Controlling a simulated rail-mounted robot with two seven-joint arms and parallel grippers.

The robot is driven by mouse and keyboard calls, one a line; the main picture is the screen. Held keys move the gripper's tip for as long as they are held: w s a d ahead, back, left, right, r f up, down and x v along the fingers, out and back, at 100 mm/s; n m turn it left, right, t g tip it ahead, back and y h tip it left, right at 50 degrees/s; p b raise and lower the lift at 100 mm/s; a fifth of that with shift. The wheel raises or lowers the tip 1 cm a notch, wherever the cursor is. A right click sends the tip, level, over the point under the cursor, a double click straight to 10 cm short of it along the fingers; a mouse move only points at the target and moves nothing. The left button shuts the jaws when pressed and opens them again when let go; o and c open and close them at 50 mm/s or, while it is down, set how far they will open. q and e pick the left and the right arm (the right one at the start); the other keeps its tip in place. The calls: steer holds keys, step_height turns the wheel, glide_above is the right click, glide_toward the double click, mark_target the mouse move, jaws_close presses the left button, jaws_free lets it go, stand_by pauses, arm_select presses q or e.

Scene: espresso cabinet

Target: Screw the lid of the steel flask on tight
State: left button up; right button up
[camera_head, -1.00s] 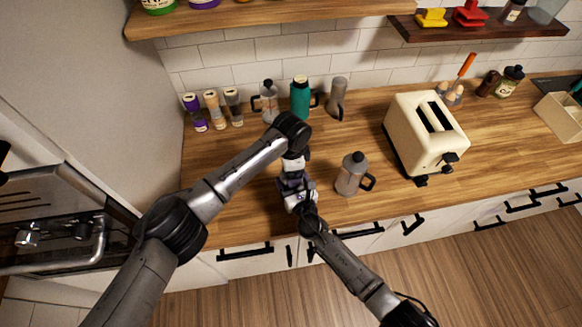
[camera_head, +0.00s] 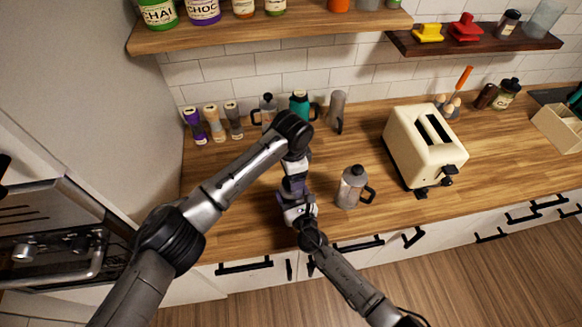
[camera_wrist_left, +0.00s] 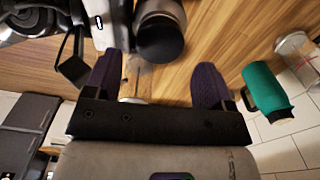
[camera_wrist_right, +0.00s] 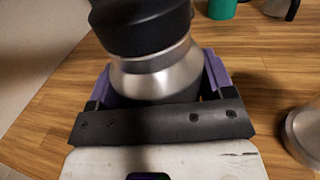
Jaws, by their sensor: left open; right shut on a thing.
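The steel flask (camera_wrist_right: 157,82) has a brushed steel body and a black lid (camera_wrist_right: 145,30). In the right wrist view my right gripper (camera_wrist_right: 160,90) is shut around the body, below the lid. The lid sits over the flask's neck, with a steel band showing under it; how tight it is cannot be told. In the left wrist view the lid (camera_wrist_left: 160,38) is just beyond the fingertips of my left gripper (camera_wrist_left: 155,80), which is open and empty. In the head view my arms meet over the counter's front and largely hide the flask.
A cream toaster (camera_head: 423,148) is farther right. A green flask (camera_head: 299,103) and other containers line the back wall. The wooden counter (camera_head: 235,180) is clear to the left.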

mark_target(287, 197)
arm_select(q)
steer(key=n, duration=0.2)
steer(key=r+n, duration=0.1)
steer(key=n, duration=0.3)
steer(key=shift+d+r, duration=0.2)
steer(key=shift+d, duration=0.2)
steer(key=n, duration=0.4)
steer(key=shift+w+r, duration=0.1)
steer(key=shift+r, duration=0.25)
steer(key=n, duration=0.6)
steer(key=shift+a+r, duration=0.2)
steer(key=shift+r, duration=0.15)
steer(key=n, duration=0.5)
steer(key=shift+a+r, duration=0.1)
steer(key=shift+a, duration=0.25)
steer(key=shift+f, duration=4)
